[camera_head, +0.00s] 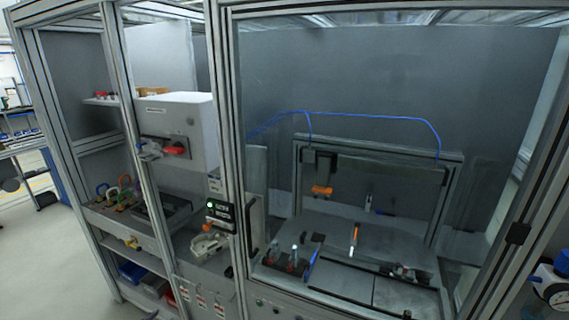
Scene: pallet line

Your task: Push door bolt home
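The large clear door (330,75) in an aluminium frame fills the right half of the head view and looks closed. At its left post sits a small black lock unit (220,212) with a lit green light and a green display. A pale latch-like part (205,243) sits just below and left of it; it may be the door bolt, but it is too small to tell how far it is pushed in. Neither of my grippers shows in this view.
A grey switch box (176,130) with a red handle hangs on the left. Coloured padlocks (118,192) lie on a shelf below. Behind the door stands a metal frame (375,150) with a blue hose. A gauge (556,296) is at lower right. Open floor (50,260) lies left.

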